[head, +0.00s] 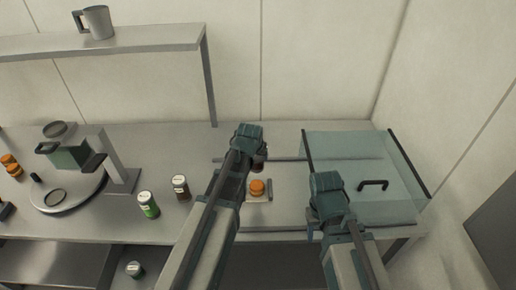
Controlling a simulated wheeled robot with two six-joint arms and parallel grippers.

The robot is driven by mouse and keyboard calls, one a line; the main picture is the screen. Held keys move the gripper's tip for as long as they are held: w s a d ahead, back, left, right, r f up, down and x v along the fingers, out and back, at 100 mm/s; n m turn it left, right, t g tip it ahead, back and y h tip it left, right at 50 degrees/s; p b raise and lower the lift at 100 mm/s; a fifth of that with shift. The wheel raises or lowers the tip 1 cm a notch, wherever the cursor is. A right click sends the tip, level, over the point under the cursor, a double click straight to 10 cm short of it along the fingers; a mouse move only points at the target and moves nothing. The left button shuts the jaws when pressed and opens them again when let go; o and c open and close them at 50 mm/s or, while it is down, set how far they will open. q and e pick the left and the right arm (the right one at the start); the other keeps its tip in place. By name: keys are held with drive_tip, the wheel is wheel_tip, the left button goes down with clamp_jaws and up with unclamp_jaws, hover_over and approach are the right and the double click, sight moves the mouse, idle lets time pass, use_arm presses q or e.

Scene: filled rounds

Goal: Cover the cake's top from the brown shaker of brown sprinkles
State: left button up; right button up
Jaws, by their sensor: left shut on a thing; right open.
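My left gripper (247,141) is shut on a dark brown thing (260,163), mostly hidden behind the gripper; I cannot tell if it is a shaker. Just below it in the picture, a small round orange cake (257,187) sits on a pale board (285,181). Its top looks orange; any sprinkles are too small to tell. A brown jar with a pale label and grey lid (181,188) stands upright on the counter, left of my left arm. My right gripper (327,186) is open and empty, in front of the glass case.
A green jar (149,205) stands beside the brown one, and another (134,269) is lower down. A round turntable (68,197) with a machine is at left, near orange rounds (10,165). A glass case (395,197) fills the right. A shelf (130,40) holds a metal jug (94,22).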

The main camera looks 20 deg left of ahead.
use_arm(q)
drive_tip(key=shift+s+f, duration=0.15)
drive_tip(key=shift+f, duration=0.05)
drive_tip(key=shift+f+b, duration=0.55)
drive_tip(key=shift+b, duration=0.15)
wheel_tip(320, 180, down, 3)
drive_tip(key=b, duration=0.3)
drive_tip(key=shift+a, duration=0.45)
